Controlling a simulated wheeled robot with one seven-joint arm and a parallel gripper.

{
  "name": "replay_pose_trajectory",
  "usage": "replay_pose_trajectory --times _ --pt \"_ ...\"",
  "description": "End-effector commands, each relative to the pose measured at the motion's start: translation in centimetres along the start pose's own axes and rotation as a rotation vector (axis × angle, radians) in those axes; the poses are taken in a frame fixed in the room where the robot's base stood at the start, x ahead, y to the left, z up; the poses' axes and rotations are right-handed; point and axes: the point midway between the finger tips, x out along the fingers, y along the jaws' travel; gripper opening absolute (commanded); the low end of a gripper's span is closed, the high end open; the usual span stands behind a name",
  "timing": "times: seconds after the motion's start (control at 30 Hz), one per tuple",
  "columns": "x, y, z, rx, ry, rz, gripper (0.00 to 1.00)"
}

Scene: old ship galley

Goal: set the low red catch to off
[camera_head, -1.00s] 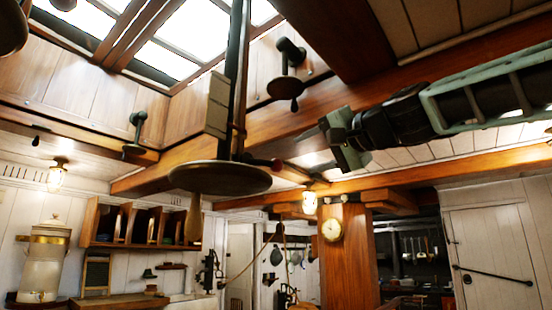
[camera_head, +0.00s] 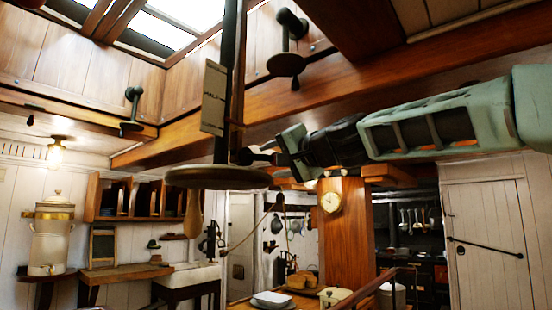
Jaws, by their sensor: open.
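The low catch (camera_head: 243,156) is a small lever on the dark upright post (camera_head: 226,120), just above a round wooden disc (camera_head: 218,177). It looks dark now, and its red outer end is mostly hidden by my gripper. My gripper (camera_head: 266,156) reaches in from the right, nearly level, with open fingers at the outer end of the catch. I cannot tell whether they touch it. A pale placard (camera_head: 213,98) with small lettering hangs on the post above the catch.
A wooden beam (camera_head: 330,92) runs close above my arm. A dark crank with a round plate (camera_head: 287,62) hangs from the skylight side above the gripper. A wooden handle (camera_head: 194,215) hangs under the disc. A table with dishes (camera_head: 272,299) stands below.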

Motion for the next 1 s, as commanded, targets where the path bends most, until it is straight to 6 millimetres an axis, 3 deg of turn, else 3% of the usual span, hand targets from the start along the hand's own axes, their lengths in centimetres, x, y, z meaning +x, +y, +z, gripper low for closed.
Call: replay_pose_trajectory --times 0.03,0.2,0.23,0.67,1.0 --pt "0.0 0.0 0.0 0.000 0.000 0.000 0.53" --pt "0.0 0.0 0.0 0.000 0.000 0.000 0.06" --pt "0.0 0.0 0.0 0.000 0.000 0.000 0.00" --pt "-0.1 -0.3 -0.2 -0.082 0.011 -0.014 0.00" --pt "-0.1 -1.7 -0.8 -0.349 0.042 -0.059 0.00"
